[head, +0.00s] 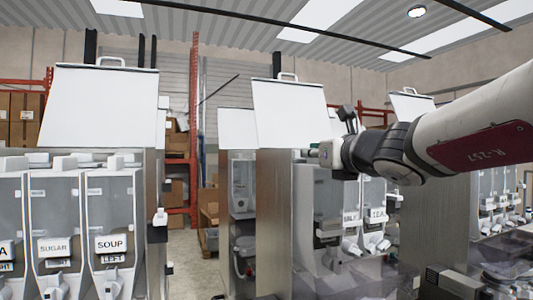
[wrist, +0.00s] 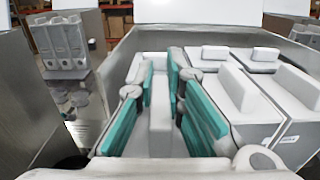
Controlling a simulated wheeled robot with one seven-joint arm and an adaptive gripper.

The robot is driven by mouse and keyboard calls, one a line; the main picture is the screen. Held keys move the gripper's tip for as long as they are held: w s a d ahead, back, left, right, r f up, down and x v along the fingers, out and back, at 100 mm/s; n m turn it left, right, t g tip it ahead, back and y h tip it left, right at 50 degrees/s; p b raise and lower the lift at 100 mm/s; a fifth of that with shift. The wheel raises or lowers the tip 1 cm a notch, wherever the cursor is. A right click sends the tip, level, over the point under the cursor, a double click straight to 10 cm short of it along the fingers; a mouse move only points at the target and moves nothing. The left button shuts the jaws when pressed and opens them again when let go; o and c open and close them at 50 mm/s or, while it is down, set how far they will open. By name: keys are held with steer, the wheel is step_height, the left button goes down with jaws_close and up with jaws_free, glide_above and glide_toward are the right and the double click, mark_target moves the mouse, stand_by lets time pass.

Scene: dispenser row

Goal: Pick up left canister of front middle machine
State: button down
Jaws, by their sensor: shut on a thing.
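The front middle machine (head: 272,215) has its white lid (head: 292,112) raised. Its grey, clear-fronted canisters stand in a row inside. In the wrist view, my gripper (wrist: 160,82) reaches down over the leftmost canister. Its teal pads are on either side of the pale raised grip on the left canister (wrist: 160,112), and it is shut on it. The canister is still among the others in the machine; its lower body is hidden. In the head view, my gripper (head: 326,154) is above the machine's left side, partly hidden by my wrist.
Neighbouring canisters (wrist: 238,92) with white grips stand close on the right. The machine's metal side wall (wrist: 100,75) is close on the left. Another machine with SUGAR and SOUP canisters (head: 110,215) is at the far left. An aisle (head: 185,255) lies between the machines.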

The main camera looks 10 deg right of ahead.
steer(key=s+d+p, duration=0.2)
steer(key=s+p, duration=0.2)
steer(key=s, duration=0.9)
steer(key=s+d+p, duration=0.3)
steer(key=s+p, duration=0.1)
steer(key=s, duration=0.9)
steer(key=shift+s+d, duration=0.15)
steer(key=shift+s, duration=0.25)
